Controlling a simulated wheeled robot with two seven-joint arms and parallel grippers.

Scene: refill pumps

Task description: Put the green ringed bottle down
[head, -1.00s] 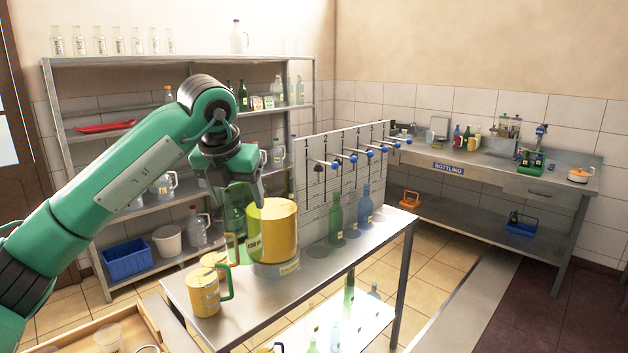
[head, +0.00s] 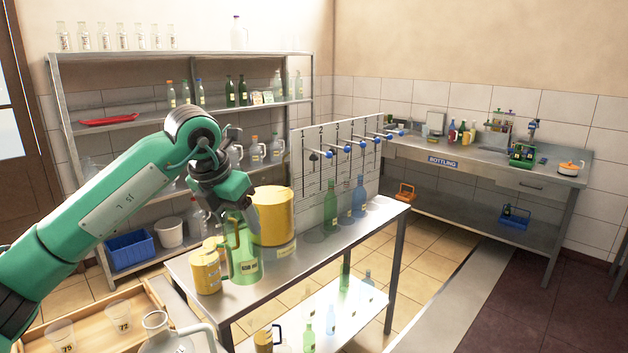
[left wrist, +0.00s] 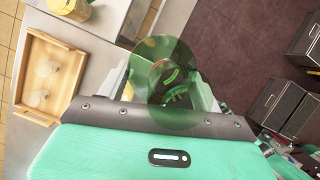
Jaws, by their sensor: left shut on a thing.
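The green see-through bottle (head: 245,258) with a pale label hangs below my left gripper (head: 232,204), which is shut on its top. The bottle is roughly upright over the near left part of the metal table (head: 300,272), in front of a big yellow container (head: 273,215). I cannot tell whether its base touches the table. In the left wrist view the bottle (left wrist: 180,112) shows end-on as a green disc in front of the jaws (left wrist: 165,82). A ring on the bottle is hard to make out. My right gripper is not in view.
Yellow mugs (head: 206,271) stand close left of the bottle. A panel with blue-knobbed taps (head: 330,170) stands behind, with green and blue bottles (head: 359,196) by it. A wooden tray with cups (head: 90,312) and a clear jug (head: 165,337) are at front left.

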